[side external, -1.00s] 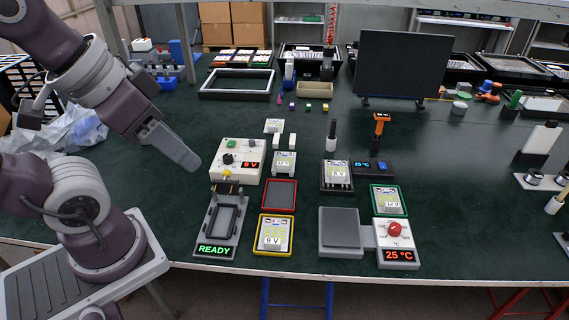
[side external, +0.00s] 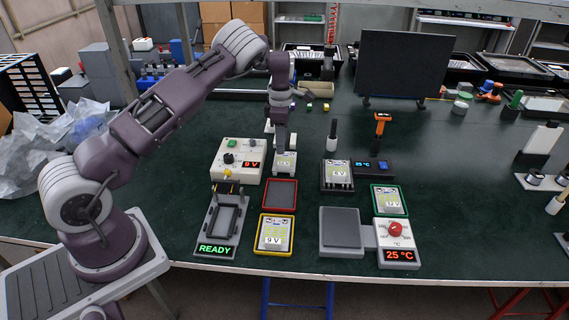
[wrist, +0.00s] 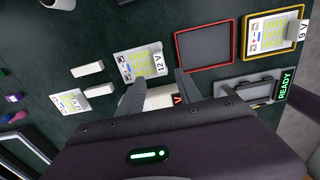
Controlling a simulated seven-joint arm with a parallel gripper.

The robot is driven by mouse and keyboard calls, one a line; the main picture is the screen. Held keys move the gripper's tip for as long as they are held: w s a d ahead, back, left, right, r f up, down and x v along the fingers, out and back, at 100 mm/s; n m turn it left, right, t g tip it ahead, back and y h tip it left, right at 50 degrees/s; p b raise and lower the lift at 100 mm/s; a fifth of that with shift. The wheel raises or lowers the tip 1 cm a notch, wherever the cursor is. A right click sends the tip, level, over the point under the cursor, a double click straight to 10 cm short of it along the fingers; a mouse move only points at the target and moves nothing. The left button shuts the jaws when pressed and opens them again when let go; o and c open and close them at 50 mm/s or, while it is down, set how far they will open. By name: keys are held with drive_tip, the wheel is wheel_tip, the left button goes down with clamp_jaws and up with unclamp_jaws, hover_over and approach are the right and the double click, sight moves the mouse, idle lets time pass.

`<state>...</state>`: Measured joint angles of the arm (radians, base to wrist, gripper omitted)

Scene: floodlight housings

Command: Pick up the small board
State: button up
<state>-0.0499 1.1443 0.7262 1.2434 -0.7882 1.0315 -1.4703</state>
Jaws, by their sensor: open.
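A white board marked 12 V with yellow patches (wrist: 138,64) lies on the green table; it also shows in the side view (side external: 285,164). A smaller white board (wrist: 70,102) lies farther off, left in the wrist view; in the side view my arm mostly hides it. My gripper (wrist: 158,86) is open and empty. It points down above the table at the near edge of the 12 V board, its fingers apart. In the side view the gripper (side external: 281,146) stands over that board, and I cannot tell its exact height.
Two white blocks (wrist: 87,69) lie between the boards. Close by are the 9 V supply box (side external: 236,160), an empty red tray (side external: 279,194), a yellow tray (side external: 262,249) holding a 9 V board, and a black stand (side external: 337,188) with a board.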

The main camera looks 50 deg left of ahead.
sight(284, 163)
drive_tip(key=f, duration=0.7)
drive_tip(key=shift+w+d+f, duration=0.25)
drive_tip(key=shift+f, duration=0.1)
clamp_jaws()
